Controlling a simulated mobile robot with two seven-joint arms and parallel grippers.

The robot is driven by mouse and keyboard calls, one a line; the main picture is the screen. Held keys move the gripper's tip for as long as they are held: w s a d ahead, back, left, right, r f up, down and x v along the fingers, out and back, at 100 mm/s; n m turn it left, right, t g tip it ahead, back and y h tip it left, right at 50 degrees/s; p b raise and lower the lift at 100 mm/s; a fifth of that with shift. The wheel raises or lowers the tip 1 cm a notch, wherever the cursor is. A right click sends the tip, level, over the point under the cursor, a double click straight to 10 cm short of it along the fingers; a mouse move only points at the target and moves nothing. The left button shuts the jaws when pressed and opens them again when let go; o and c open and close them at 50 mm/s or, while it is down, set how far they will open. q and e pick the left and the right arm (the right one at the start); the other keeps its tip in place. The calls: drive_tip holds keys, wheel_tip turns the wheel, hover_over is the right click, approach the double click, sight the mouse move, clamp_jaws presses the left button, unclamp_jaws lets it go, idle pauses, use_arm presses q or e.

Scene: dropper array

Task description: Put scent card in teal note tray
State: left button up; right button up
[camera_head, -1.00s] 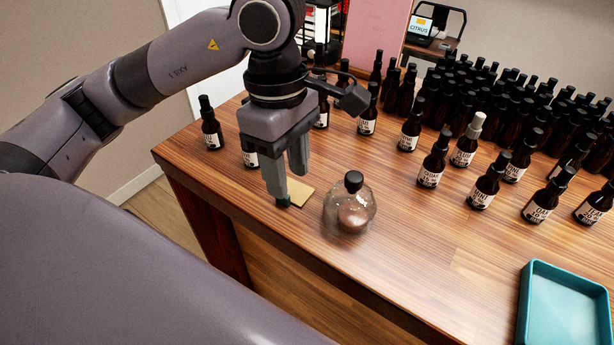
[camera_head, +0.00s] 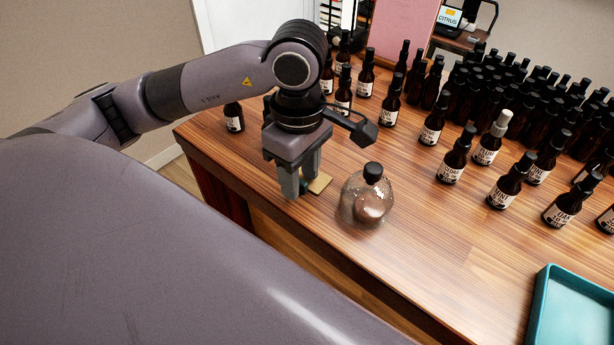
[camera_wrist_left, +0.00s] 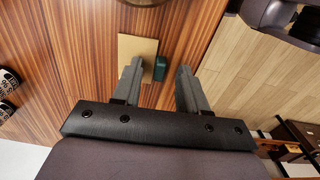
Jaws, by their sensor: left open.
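The scent card is a flat tan card (camera_head: 319,184) lying on the wooden table near its front edge, left of the glass flask. In the left wrist view the card (camera_wrist_left: 138,46) shows a small dark teal block (camera_wrist_left: 160,68) at its edge. My left gripper (camera_head: 301,186) is open and points down at the card. In the left wrist view its two fingers (camera_wrist_left: 160,72) are apart, with the teal block between them; contact cannot be told. The teal note tray (camera_head: 537,300) stands at the table's lower right, partly cut off, its visible part empty. My right gripper is not in view.
A round glass flask (camera_head: 367,197) with a black cap stands just right of the card. Several dark labelled bottles (camera_head: 453,160) stand behind it, with a dense bottle group at the back right. The table between flask and tray is clear.

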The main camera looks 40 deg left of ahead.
use_arm(q)
clamp_jaws()
idle(0.3)
